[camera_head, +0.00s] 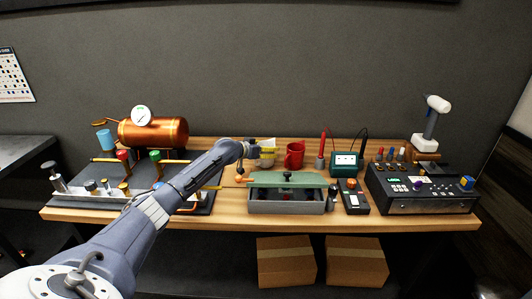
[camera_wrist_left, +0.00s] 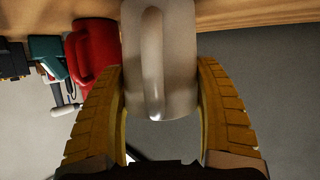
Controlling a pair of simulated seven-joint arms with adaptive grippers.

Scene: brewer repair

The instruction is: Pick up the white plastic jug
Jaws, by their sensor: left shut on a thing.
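The white plastic jug (camera_wrist_left: 178,60) fills the middle of the left wrist view, between the two yellow fingers of my left gripper (camera_wrist_left: 160,105). The fingers press on its sides, and its handle faces the camera. In the head view the jug (camera_head: 267,153) is small and partly hidden by my left gripper (camera_head: 260,150), at the back of the wooden bench, left of the red mug (camera_head: 294,155). I cannot tell whether the jug touches the bench. My right gripper is not in view.
The red mug (camera_wrist_left: 95,50) stands close beside the jug. A grey box with a green lid (camera_head: 287,200) is in front. A copper boiler (camera_head: 153,132) stands on the left, a soldering station (camera_head: 346,163) to the right, and a black control unit (camera_head: 422,190) at the right end.

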